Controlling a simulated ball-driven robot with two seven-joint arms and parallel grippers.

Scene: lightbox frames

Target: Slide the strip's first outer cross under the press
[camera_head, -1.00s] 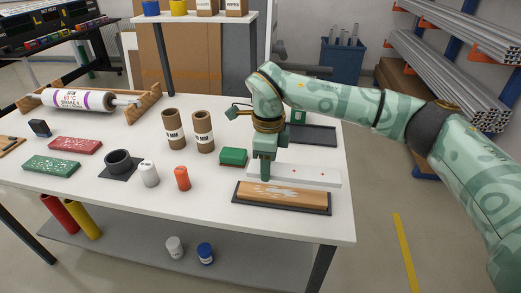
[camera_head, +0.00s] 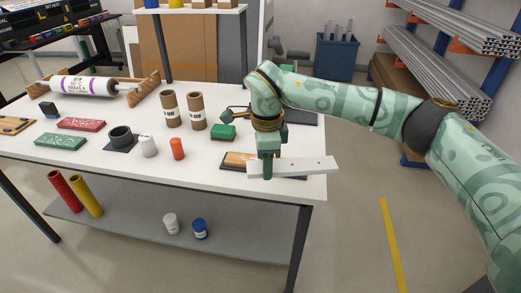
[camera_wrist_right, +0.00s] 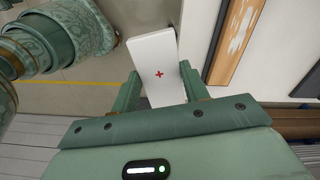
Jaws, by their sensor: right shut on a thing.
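The white strip (camera_head: 306,168) with small red crosses is held by my right gripper (camera_head: 267,172) near its left end in the head view. Its right end reaches out past the table's right edge. It passes in front of a wooden-topped board (camera_head: 236,159) and hides part of it. In the right wrist view the strip (camera_wrist_right: 153,50) runs out from between the fingers of the right gripper (camera_wrist_right: 160,92), with one red cross showing just beyond them. I cannot make out a press for certain. My left gripper is not in view.
A green block (camera_head: 222,132) sits behind the board. An orange-red cylinder (camera_head: 177,149), a white jar (camera_head: 148,147) and two brown tubes (camera_head: 170,109) stand to the left. A dark tray (camera_head: 303,118) lies behind my arm. Floor is open right of the table (camera_head: 205,181).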

